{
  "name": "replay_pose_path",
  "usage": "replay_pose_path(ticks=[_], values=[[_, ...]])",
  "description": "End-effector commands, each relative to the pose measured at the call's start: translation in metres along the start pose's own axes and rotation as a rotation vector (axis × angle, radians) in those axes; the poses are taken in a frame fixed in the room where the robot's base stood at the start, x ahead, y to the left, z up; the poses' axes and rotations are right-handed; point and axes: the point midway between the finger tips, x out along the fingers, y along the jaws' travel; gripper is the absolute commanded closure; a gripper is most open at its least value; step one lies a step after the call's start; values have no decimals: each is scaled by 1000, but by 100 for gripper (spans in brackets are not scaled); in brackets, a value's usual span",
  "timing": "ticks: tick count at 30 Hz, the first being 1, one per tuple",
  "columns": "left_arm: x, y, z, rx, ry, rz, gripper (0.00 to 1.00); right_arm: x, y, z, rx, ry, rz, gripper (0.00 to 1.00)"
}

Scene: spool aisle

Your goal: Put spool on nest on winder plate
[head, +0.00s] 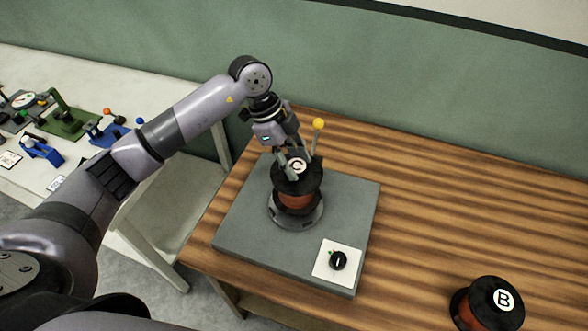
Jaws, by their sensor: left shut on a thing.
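A spool (297,200) with black flanges, a copper-coloured winding and a label "C" on top is upright at the round grey nest (285,216) on the grey winder plate (240,228). My left gripper (297,166) reaches down from above and is shut on the top of this spool. The spool's lower flange appears at the nest; whether it rests fully in it I cannot tell. A second spool (492,302) labelled "B" lies tilted-looking on the wooden table at the lower right. My right gripper is not in view.
The winder plate carries a white panel with a black knob (338,261) at its front right. A yellow-tipped lever (318,125) stands behind the spool. The wooden table (450,200) is clear to the right. A white table (60,80) with several small fixtures stands at the left.

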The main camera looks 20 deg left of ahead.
Motion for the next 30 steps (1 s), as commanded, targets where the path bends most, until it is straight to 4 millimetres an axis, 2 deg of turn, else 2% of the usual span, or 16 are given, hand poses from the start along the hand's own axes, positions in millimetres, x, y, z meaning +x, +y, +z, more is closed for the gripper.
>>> replay_pose_path(ticks=[9, 20, 21, 30], values=[[33, 0, 13, -1, 2, -2, 100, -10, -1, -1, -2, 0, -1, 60], [37, 0, 15, 1, 2, -2, 100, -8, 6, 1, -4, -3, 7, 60], [39, 1, 16, 0, -1, 1, 61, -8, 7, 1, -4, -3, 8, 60], [38, 1, 16, -1, -1, 2, 42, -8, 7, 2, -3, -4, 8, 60]])
